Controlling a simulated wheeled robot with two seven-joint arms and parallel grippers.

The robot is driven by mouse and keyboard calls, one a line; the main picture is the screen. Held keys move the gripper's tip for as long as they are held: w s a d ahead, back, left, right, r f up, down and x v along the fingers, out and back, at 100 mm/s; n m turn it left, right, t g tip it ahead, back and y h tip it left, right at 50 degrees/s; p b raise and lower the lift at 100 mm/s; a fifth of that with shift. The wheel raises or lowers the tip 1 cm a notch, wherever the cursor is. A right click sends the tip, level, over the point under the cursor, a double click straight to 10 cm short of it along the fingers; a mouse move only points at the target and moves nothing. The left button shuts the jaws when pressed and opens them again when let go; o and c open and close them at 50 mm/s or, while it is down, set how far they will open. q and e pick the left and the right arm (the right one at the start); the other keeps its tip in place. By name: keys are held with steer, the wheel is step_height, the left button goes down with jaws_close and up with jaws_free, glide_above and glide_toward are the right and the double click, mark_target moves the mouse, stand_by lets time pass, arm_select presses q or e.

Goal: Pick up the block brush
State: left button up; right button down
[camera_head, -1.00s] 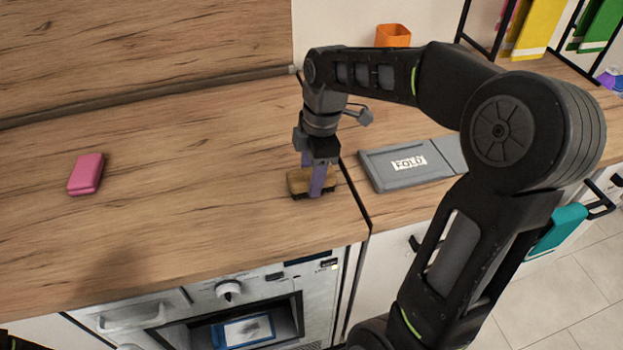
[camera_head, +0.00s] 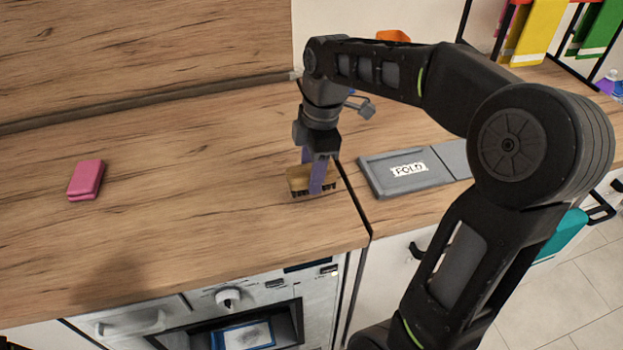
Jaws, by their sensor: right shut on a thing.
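The block brush (camera_head: 298,180) has a tan wooden body with dark bristles below. It is near the right end of the left counter section. My right gripper (camera_head: 317,184) points down with its purple fingers shut on the brush, one finger in front of it. The bristles show under the body, at or just above the counter; I cannot tell the exact gap. Part of the brush is hidden behind the near finger. My left gripper is not in view.
A pink block (camera_head: 86,180) lies on the counter (camera_head: 190,215) at left. A grey folding board (camera_head: 400,172) lies right of the counter seam. An orange container (camera_head: 393,36) stands behind my arm. An oven (camera_head: 240,318) is below the front edge. The counter's middle is clear.

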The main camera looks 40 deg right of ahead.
step_height(320, 180, up, 7)
steer(key=shift+r, duration=0.1)
steer(key=shift+s, duration=0.1)
stand_by(0.9)
